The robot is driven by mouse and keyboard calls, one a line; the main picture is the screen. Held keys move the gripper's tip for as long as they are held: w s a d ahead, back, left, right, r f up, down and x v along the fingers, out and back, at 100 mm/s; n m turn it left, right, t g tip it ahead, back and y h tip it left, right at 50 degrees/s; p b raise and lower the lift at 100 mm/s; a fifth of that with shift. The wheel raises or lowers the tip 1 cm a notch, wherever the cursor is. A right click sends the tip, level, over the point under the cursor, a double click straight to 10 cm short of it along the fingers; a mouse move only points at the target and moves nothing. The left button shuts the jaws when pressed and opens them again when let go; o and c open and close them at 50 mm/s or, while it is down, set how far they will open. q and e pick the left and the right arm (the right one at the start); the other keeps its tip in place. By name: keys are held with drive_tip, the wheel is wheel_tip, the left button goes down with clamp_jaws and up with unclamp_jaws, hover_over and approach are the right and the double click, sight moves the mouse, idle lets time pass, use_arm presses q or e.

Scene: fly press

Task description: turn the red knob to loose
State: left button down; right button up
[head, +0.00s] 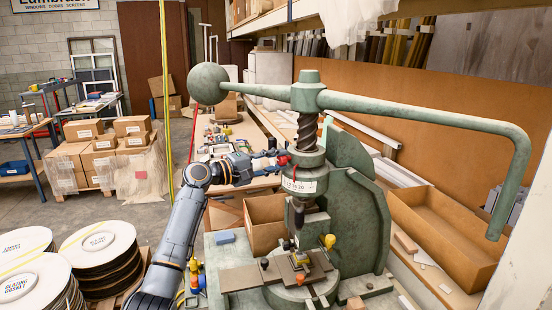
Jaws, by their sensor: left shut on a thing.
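The red knob (283,160) is a small part on the left side of the green fly press's (369,213) head, just above a white label (305,185). My left gripper (274,161) reaches in from the left with its fingers at the knob and is shut on it. The fingers hide part of the knob, so its turned position cannot be told. My right gripper is out of view.
The press's ball weight (208,83) and long handle (430,110) extend above my left arm. A small worktable (243,278) with clamps is below the ram. Stacks of round discs (98,250) stand at lower left.

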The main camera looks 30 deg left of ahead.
use_arm(q)
drive_tip(key=shift+n, duration=0.3)
drive_tip(key=c, duration=1)
unclamp_jaws()
drive_tip(key=shift+c, duration=0.2)
drive_tip(key=v, duration=1.2)
drive_tip(key=shift+a, duration=0.1)
